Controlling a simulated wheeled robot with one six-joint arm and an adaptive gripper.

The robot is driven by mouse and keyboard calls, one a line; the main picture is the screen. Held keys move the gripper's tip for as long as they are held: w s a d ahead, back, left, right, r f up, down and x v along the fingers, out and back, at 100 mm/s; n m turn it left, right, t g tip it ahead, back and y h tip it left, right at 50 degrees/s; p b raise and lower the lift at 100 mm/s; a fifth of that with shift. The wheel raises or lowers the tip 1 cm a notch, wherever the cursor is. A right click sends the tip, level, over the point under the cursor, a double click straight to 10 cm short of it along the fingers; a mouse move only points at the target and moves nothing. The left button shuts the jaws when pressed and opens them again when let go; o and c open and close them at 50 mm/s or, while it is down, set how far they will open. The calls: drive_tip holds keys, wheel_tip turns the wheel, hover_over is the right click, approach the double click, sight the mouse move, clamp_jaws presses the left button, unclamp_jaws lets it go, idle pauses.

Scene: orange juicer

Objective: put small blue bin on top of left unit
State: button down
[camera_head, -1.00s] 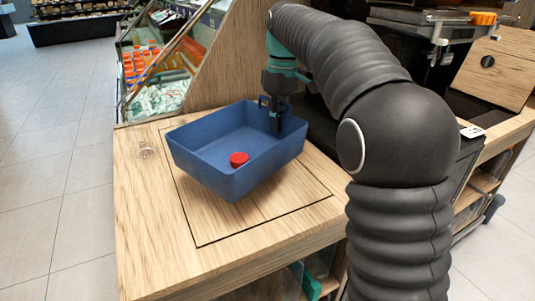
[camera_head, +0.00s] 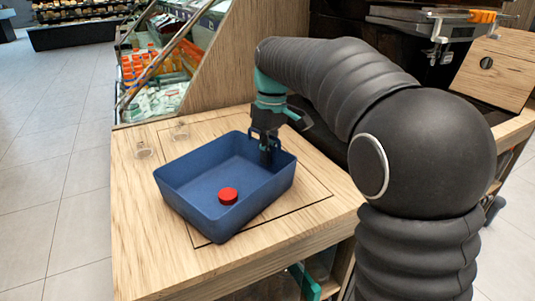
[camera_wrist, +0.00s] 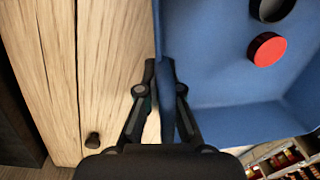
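The small blue bin (camera_head: 172,199) is over the light wooden top of the left unit (camera_head: 140,235). I cannot tell whether its bottom touches the wood. A red round cap (camera_head: 228,196) lies in it; the cap also shows in the wrist view (camera_wrist: 267,49), beside a dark round thing (camera_wrist: 272,8). My gripper (camera_head: 267,152) is at the bin's far right wall. In the wrist view my gripper (camera_wrist: 161,75) has one finger on each side of the blue wall (camera_wrist: 160,30), pinching it. The bin hides part of the unit's top.
A wooden panel and a display with orange bottles (camera_head: 140,65) rise behind. Free wood lies left and front of the bin.

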drive_tip(key=c, duration=1.3)
unclamp_jaws()
drive_tip(key=shift+f, duration=0.1)
wheel_tip(320, 180, up, 11)
drive_tip(key=p, duration=0.2)
drive_tip(key=s+d+m+t, duration=0.2)
drive_tip(key=s+d+m, duration=0.1)
drive_tip(key=s+d, duration=0.35)
drive_tip(key=shift+s+d+f+m+t+h, duration=0.15)
drive_tip(key=shift+s+d+f+m+t, duration=0.85)
drive_tip(key=shift+s+f, duration=1.8)
drive_tip(key=shift+s+d+f+m+t+h, duration=0.1)
drive_tip(key=shift+s+d+f+m+t, duration=0.45)
drive_tip(key=shift+s+d+f+m, duration=2.15)
drive_tip(key=shift+s+d+f+n+t+h, duration=0.2)
drive_tip(key=shift+s+f+n+t, duration=0.4)
drive_tip(key=shift+s+f, duration=2.35)
drive_tip(key=shift+s+r, duration=1.05)
